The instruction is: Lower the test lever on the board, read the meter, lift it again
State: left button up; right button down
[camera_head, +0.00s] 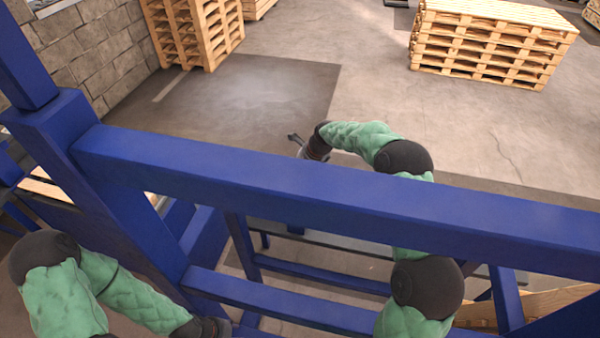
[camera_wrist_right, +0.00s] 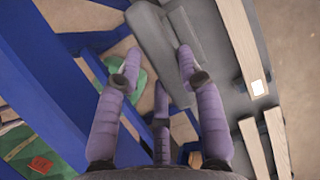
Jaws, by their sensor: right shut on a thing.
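In the head view my right gripper (camera_head: 296,144) shows small and dark beyond the blue beam, at the end of my green-sleeved right arm. The right wrist view shows its purple fingers (camera_wrist_right: 158,78) on both sides of a grey bar (camera_wrist_right: 152,35). The gripper is shut on this bar; the exact contact is hard to see. I cannot tell whether the bar is the test lever. I cannot make out the board or the meter in either view. My left arm is at the lower left of the head view; its fingers are out of sight.
A thick blue beam (camera_head: 330,200) crosses the head view in front of my right arm, with a lower blue rail (camera_head: 290,312) beneath. Pallet stacks stand at the back left (camera_head: 200,35) and back right (camera_head: 490,45). The concrete floor between them is clear.

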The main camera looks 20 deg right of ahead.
jog(key=w+d, duration=0.7)
jog(key=w, duration=0.4)
jog(key=shift+d+f, duration=0.3)
jog(key=shift+f, duration=0.15)
jog(key=c, duration=0.8)
grip_release()
jog(key=shift+r, duration=0.1)
jog(key=shift+s+f, duration=0.15)
jog(key=shift+f, duration=0.05)
jog(key=v, duration=1.2)
jog(key=shift+s+d, duration=0.1)
